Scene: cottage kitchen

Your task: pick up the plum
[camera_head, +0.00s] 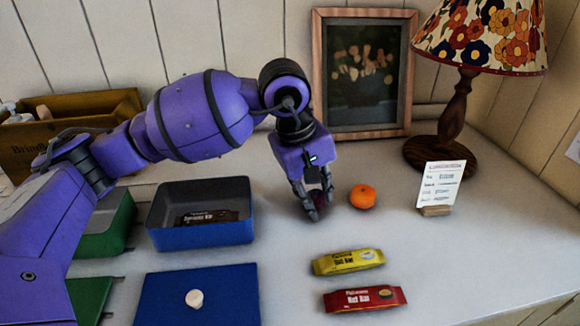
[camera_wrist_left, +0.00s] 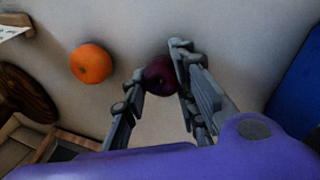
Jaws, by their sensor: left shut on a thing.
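The dark purple plum (camera_head: 318,208) is between the fingers of my left gripper (camera_head: 314,202), low over the white tabletop. It also shows in the left wrist view (camera_wrist_left: 160,75), with a finger on each side of it. My left gripper (camera_wrist_left: 155,92) is shut on the plum. I cannot tell whether the plum still touches the table. In the head view the fingers partly hide the plum. My right gripper is not in view.
An orange (camera_head: 362,196) lies just right of the plum. A yellow bar (camera_head: 348,262) and a red bar (camera_head: 364,299) lie nearer. A blue bin (camera_head: 202,234) stands left. A lamp (camera_head: 452,110), card (camera_head: 441,184) and picture frame (camera_head: 318,75) stand behind and right.

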